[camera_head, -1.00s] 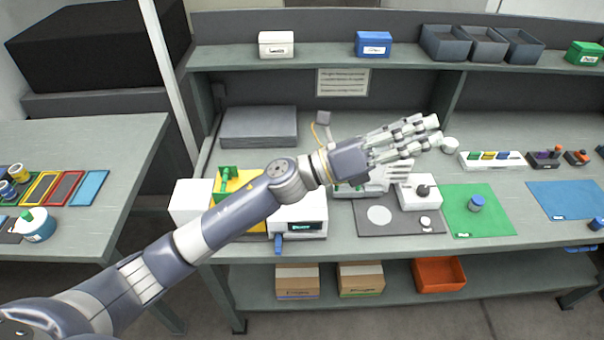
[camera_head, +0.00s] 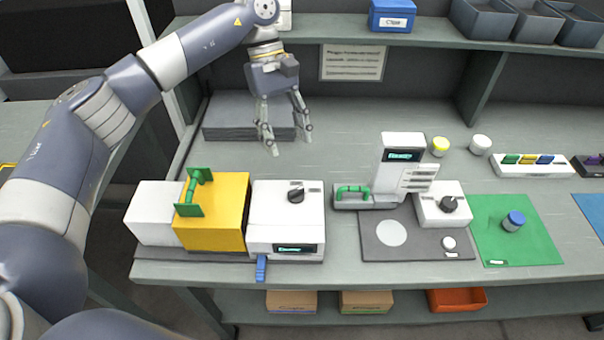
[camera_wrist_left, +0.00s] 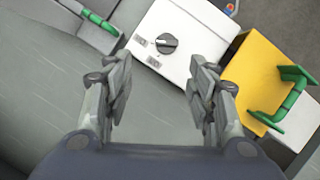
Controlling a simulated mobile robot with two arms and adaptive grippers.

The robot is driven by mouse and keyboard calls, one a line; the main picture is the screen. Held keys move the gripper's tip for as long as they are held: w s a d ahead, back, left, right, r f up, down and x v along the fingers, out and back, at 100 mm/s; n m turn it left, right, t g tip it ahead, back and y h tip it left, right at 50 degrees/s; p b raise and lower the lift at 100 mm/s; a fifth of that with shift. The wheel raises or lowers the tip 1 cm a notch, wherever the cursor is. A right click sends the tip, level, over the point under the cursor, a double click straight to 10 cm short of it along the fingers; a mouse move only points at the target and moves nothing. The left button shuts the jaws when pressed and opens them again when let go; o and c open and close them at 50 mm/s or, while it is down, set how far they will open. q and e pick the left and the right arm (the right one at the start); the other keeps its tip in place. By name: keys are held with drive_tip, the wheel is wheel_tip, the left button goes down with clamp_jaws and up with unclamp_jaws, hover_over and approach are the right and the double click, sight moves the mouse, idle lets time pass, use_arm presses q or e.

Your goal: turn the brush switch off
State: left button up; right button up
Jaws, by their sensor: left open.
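A white box (camera_head: 287,226) with a black rotary knob (camera_head: 296,195) on top and a lit display in front stands on the bench. In the left wrist view the knob (camera_wrist_left: 166,43) is ahead, beyond the fingertips, with small labels beside it. A second black knob (camera_head: 448,204) sits on a white box (camera_head: 442,217) further right. I cannot read which knob is the brush switch. My left gripper (camera_head: 290,138) points down, open and empty, behind the left white box and apart from it. It also shows in the left wrist view (camera_wrist_left: 161,75). My right gripper is not in view.
A yellow block (camera_head: 222,222) with a green handle (camera_head: 198,188) adjoins the box's left side. A white device (camera_head: 403,150) with a green handle stands to the right. A grey slab (camera_head: 225,120) lies behind. The bench between the slab and the device is clear.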

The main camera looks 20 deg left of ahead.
sight(295, 189)
use_arm(q)
drive_tip(key=s+f+p, duration=0.1)
drive_tip(key=f, duration=0.1)
drive_tip(key=s+d+f+p, duration=0.1)
drive_tip(key=s+f, duration=0.1)
drive_tip(key=shift+s+d, duration=0.15)
drive_tip(key=shift+s, duration=0.1)
drive_tip(key=x, duration=0.1)
drive_tip(key=p+x, duration=0.1)
drive_tip(key=x, duration=0.1)
drive_tip(key=shift+w+f, duration=0.15)
drive_tip(key=shift+w, duration=0.15)
drive_tip(key=shift+p+x, duration=0.4)
drive_tip(key=shift+x, duration=0.7)
drive_tip(key=c, duration=1)
drive_tip(key=shift+c, duration=0.2)
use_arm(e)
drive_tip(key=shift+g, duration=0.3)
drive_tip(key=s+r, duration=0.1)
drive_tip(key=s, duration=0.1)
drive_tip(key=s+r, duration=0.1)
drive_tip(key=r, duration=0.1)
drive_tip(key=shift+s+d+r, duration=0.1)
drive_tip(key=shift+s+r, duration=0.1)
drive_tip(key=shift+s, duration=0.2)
